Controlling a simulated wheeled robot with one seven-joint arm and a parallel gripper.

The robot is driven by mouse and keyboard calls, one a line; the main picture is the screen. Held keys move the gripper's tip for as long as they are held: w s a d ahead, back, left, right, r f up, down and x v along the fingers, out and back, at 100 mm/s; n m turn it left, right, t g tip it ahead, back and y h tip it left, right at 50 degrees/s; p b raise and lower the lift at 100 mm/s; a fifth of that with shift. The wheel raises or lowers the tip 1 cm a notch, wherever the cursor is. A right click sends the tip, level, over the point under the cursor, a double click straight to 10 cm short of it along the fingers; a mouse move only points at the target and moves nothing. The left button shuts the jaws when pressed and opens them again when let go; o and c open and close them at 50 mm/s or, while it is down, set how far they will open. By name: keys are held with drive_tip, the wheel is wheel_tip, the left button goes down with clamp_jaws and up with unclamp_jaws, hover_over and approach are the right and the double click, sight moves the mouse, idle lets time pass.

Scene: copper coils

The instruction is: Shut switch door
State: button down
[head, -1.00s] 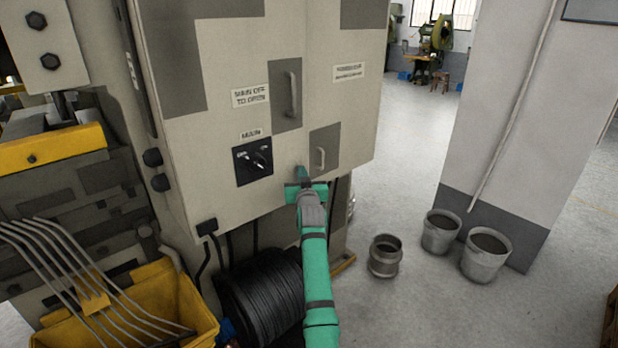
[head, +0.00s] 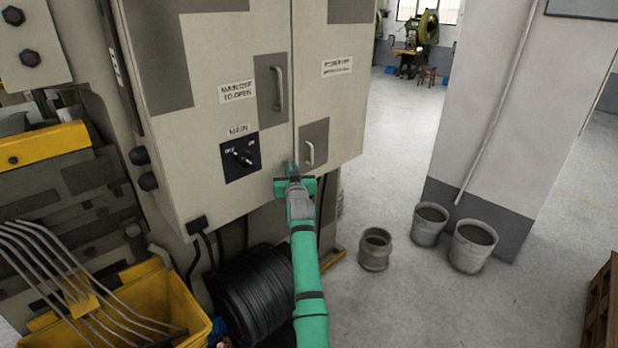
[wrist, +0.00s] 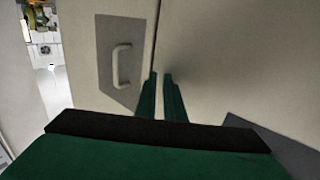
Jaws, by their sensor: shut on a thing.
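The switch cabinet is beige, with two door panels meeting at a vertical seam. The left door (head: 220,60) bears the black main switch (head: 241,156) and a tall grey handle (head: 278,89). The right door (head: 345,100) bears a small handle (head: 309,152), which shows at left in the wrist view (wrist: 121,66). My green gripper (head: 291,168) is at the seam, low on the doors, beside the small handle but apart from it. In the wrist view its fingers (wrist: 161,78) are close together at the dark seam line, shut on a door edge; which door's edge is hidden.
A yellow bin (head: 150,305) with bent rods and a black cable coil (head: 250,290) sit below the cabinet. A metal pot (head: 375,250) and two buckets (head: 430,225) stand right on the floor, by a pillar (head: 500,110). The floor between is clear.

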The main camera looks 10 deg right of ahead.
drive_tip(key=s+d, duration=0.7)
drive_tip(key=s, duration=0.4)
drive_tip(key=s+a+f+m, duration=0.1)
drive_tip(key=s+a+f, duration=0.2)
drive_tip(key=s+f, duration=0.45)
drive_tip(key=s+a+f, duration=0.3)
drive_tip(key=s+f, duration=0.2)
drive_tip(key=f, duration=0.6)
drive_tip(key=s+a+f+m+g, duration=0.1)
drive_tip(key=s+a+f, duration=0.1)
drive_tip(key=s+f, duration=0.55)
drive_tip(key=s+a+f, duration=0.3)
drive_tip(key=s+f, duration=0.1)
drive_tip(key=s, duration=0.7)
drive_tip(key=s+a+f+g+h, duration=0.1)
drive_tip(key=s+a+f, duration=0.1)
drive_tip(key=s, duration=2)
drive_tip(key=s+r+n, duration=0.1)
drive_tip(key=s+r, duration=0.3)
drive_tip(key=s, duration=0.4)
drive_tip(key=s+r, duration=0.4)
drive_tip(key=s, duration=0.4)
drive_tip(key=shift+s+d+r+n+g+y, duration=0.2)
drive_tip(key=shift+s+d+n+g+y, duration=0.1)
drive_tip(key=shift+d+n, duration=0.1)
